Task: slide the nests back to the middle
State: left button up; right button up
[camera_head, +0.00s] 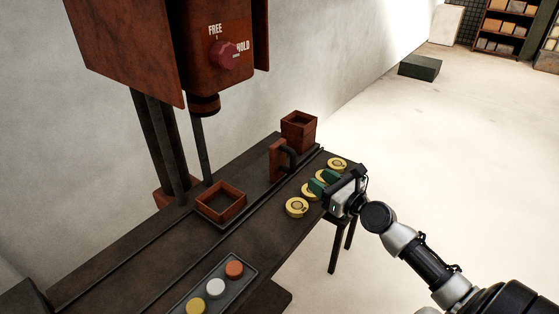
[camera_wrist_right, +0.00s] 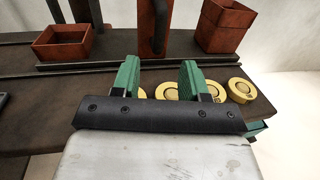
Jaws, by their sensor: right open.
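Two open red square boxes, which I take as the nests, sit on a dark slide plate. The low left nest (camera_head: 221,205) stands near the press column and the taller right nest (camera_head: 299,133) at the far end. Between them is a red upright block (camera_head: 277,161) with a black handle (camera_head: 292,157). The wrist view shows the left nest (camera_wrist_right: 63,42), the handle (camera_wrist_right: 158,25) and the right nest (camera_wrist_right: 227,27). My right gripper (camera_head: 320,182) is open and empty, over the yellow discs on the near side of the handle, apart from it. My left gripper is not in view.
Several yellow discs (camera_head: 297,207) lie along the table's near right edge, partly hidden by my right gripper. A press head (camera_head: 205,103) with a red knob (camera_head: 223,54) hangs above. A button panel (camera_head: 216,288) lies in front. A dark block (camera_head: 419,68) is on the open floor.

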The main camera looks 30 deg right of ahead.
aim_at(295, 164)
jog(key=w, duration=0.3)
jog(key=w+a, duration=0.1)
jog(key=w, duration=0.3)
jog(key=w+a, duration=0.1)
jog(key=w, duration=0.2)
jog(key=shift+w+a, duration=0.1)
jog(key=shift+w, duration=0.1)
grip_shut()
